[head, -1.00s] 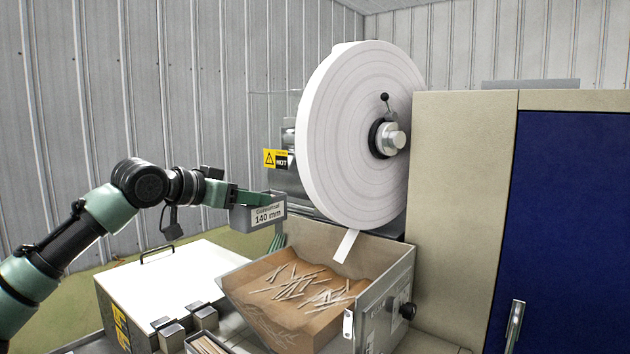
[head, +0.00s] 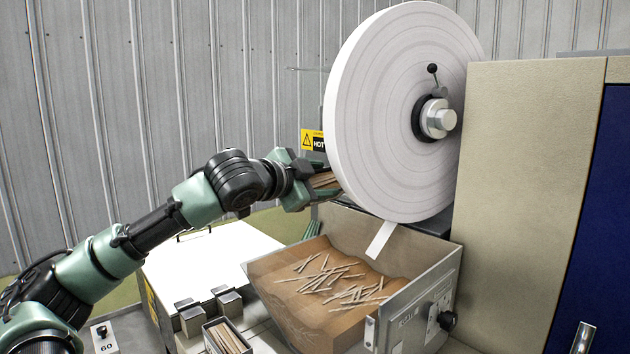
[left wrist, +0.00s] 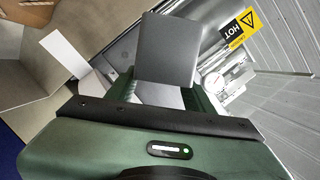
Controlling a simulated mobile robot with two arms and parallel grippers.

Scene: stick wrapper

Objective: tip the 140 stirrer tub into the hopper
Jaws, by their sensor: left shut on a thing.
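In the left wrist view the tub's plain grey side (left wrist: 168,48) stands between the green fingers. The hopper (head: 415,312) is below and to the right. Loose pale sticks (head: 325,278) lie scattered on its brown floor. My right gripper is out of view.
The large white paper reel (head: 395,110) stands close to the tub, its paper tail (head: 381,240) hanging over the hopper. A yellow HOT sign (head: 312,140) is behind the gripper. A white-lidded box (head: 205,255) and a small bin of sticks (head: 228,337) are left of the hopper.

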